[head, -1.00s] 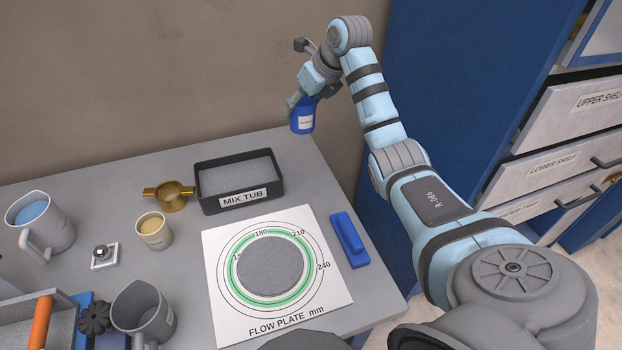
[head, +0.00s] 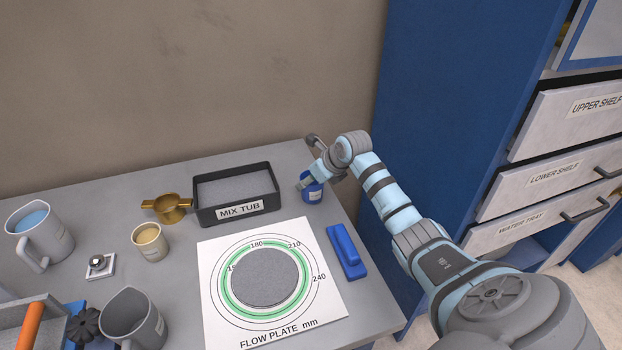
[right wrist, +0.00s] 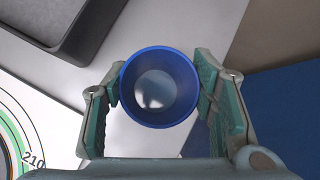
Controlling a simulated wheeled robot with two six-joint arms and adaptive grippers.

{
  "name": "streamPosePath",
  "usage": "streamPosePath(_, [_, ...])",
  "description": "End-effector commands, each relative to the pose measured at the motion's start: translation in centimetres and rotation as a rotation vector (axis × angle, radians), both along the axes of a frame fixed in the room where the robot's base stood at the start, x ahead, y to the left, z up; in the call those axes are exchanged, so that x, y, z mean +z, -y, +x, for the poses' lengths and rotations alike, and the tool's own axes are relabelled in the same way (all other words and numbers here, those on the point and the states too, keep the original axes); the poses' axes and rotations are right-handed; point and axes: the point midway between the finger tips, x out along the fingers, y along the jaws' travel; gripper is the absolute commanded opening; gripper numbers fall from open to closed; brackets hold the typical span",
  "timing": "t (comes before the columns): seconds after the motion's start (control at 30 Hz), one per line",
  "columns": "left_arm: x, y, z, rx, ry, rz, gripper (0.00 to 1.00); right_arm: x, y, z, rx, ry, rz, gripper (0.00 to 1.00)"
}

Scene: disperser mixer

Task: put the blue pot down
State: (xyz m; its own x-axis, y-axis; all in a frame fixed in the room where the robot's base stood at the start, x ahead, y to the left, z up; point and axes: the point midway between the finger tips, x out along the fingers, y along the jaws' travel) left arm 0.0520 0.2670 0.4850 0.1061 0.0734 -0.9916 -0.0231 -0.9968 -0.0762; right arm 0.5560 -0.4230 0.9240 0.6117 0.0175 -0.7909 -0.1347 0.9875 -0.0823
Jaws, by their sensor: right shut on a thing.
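The blue pot (head: 313,193) with a white label is at the right of the mix tub, low at the table's back right part. It is upright. My right gripper (head: 308,183) is shut on it. In the right wrist view the pot (right wrist: 160,118) is seen from above, between the two fingers of my right gripper (right wrist: 160,92), with a pale content inside. Whether its base touches the table cannot be told. My left gripper is not in view.
The black mix tub (head: 206,214) stands just left of the pot. The flow plate (head: 325,306) with a grey disc and a blue block (head: 345,250) lie in front. Cups and a brass piece (head: 171,211) stand at the left. The blue cabinet (head: 455,110) is at the right.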

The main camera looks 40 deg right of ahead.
Motion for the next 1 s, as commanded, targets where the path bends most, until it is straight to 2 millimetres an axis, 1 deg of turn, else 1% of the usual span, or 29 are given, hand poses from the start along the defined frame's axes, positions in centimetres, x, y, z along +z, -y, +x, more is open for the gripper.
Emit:
streamPosePath(0.13, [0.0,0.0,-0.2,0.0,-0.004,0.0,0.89,0.1,0.0,0.1,0.001,0.001,0.0,0.0])
streamPosePath(0.23, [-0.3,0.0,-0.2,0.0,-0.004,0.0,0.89,-0.2,-0.1,0.1,0.001,0.001,0.0,0.0])
streamPosePath(0.27, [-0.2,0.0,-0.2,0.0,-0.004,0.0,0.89,-0.2,0.0,0.0,0.001,0.0,0.001,0.55])
streamPosePath(0.3, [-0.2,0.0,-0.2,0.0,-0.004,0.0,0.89,-0.2,-0.1,0.0,0.001,0.0,0.001,0.61])
streamPosePath(0.37, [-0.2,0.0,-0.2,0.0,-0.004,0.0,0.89,-0.1,-0.1,0.0,0.001,0.0,0.001,0.71])
streamPosePath(0.63, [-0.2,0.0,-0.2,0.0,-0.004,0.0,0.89,-0.1,0.0,0.0,0.001,0.0,0.001,0.72])
streamPosePath(0.77, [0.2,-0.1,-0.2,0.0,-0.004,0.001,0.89,0.6,0.0,-0.2,-0.001,0.001,-0.001,0.72])
streamPosePath(0.87, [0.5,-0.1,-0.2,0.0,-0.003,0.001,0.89,1.8,0.2,-1.1,-0.001,0.002,-0.003,0.72])
streamPosePath(0.97, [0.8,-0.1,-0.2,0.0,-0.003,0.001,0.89,3.7,0.2,-2.6,0.001,0.002,-0.005,0.72])
streamPosePath(1.0, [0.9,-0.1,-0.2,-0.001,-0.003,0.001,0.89,4.6,0.3,-3.2,0.001,0.003,-0.007,0.72])
